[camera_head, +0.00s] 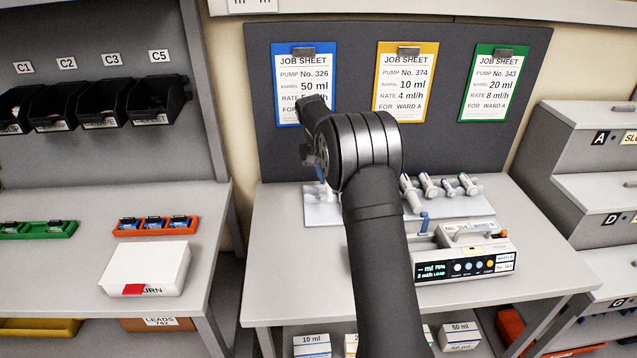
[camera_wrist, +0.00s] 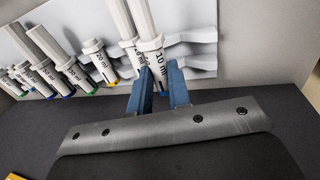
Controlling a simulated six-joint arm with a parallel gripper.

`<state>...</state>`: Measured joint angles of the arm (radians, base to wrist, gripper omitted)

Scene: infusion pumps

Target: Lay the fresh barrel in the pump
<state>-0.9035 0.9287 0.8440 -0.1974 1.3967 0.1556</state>
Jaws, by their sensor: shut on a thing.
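The pump (camera_head: 465,262) stands at the right of the middle bench. In the wrist view, the blue fingers of my gripper (camera_wrist: 159,84) are shut on a white barrel marked 10 ml (camera_wrist: 149,36), still at the rack. In the head view my arm hides most of the gripper.
Job sheets on blue (camera_head: 301,85), yellow (camera_head: 405,82) and green (camera_head: 494,83) boards hang behind the bench. Other barrels, including a 20 ml one (camera_wrist: 100,62), stand left of the held one. A white box (camera_head: 145,268) sits on the left bench. Drawers (camera_head: 590,200) stand right.

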